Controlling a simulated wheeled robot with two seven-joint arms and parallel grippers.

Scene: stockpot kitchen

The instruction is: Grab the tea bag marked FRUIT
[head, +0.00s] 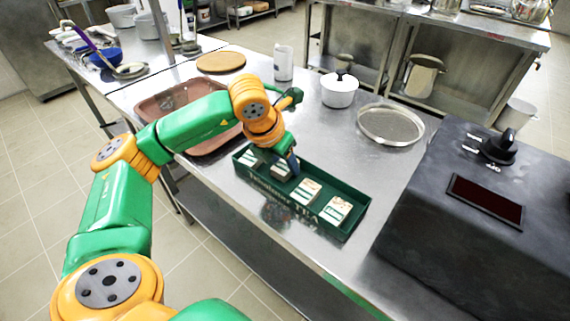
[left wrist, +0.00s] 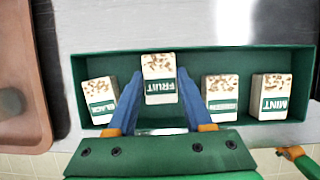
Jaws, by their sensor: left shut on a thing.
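The tea bag marked FRUIT (left wrist: 159,66) is a small pale packet with a green label, second from the left in the green tea box (left wrist: 203,55). My left gripper (left wrist: 160,78) is shut on it, with one blue finger on each side. In the head view the left gripper (head: 293,163) reaches down into the tea box (head: 262,186), and the FRUIT packet (head: 281,171) is partly hidden by the fingers. I cannot tell whether it is clear of the box floor.
In the box, the BLACK packet (left wrist: 101,98) is left of FRUIT; GREEN (left wrist: 221,95) and MINT (left wrist: 270,95) are right. A brown tray (head: 163,103), white pot (head: 339,92) and round sieve (head: 391,126) stand behind. A dark appliance (head: 480,215) stands right.

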